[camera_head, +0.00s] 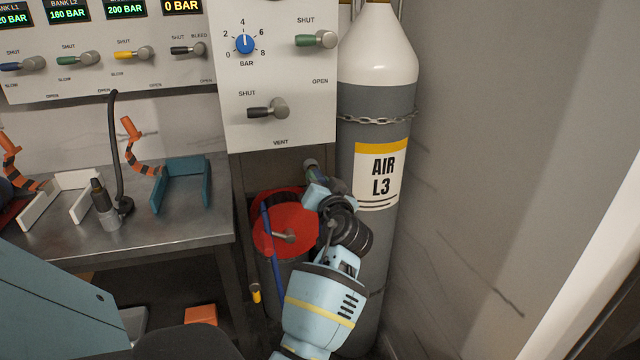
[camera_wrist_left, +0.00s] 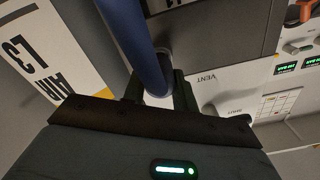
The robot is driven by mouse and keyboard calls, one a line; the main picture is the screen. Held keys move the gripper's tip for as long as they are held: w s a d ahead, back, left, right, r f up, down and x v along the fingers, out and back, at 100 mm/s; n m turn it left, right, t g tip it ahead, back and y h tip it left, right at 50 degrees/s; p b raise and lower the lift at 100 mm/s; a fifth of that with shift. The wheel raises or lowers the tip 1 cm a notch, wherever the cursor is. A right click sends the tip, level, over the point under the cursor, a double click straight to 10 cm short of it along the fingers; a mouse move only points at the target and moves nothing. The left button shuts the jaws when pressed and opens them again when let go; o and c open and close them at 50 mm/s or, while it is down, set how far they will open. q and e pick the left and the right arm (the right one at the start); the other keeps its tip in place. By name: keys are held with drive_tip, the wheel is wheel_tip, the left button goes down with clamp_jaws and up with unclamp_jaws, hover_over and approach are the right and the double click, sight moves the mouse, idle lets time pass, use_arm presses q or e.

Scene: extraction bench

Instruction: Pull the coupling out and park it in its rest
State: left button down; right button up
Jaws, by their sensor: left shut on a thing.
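My left gripper (camera_head: 318,192) is in front of the lower grey cabinet, below the vent panel and beside the air cylinder. In the left wrist view its dark fingers (camera_wrist_left: 158,92) are shut on a pale grey cylindrical piece (camera_wrist_left: 156,99), which appears to be the coupling. A thick blue hose (camera_wrist_left: 137,40) runs at this piece. My right gripper is not in view.
A red round cover (camera_head: 288,222) sits just left of my left gripper, with a blue hose (camera_head: 271,262) across it. The chained air cylinder (camera_head: 360,240) stands close right. The bench (camera_head: 190,232) holds a teal bracket (camera_head: 158,196), a white bracket (camera_head: 35,208) and a black-hosed fitting (camera_head: 104,205).

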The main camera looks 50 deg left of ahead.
use_arm(q)
drive_tip(key=shift+x, duration=0.9)
drive_tip(key=c, duration=1)
unclamp_jaws()
drive_tip(key=shift+b+v, duration=0.5)
drive_tip(key=shift+v, duration=3.45)
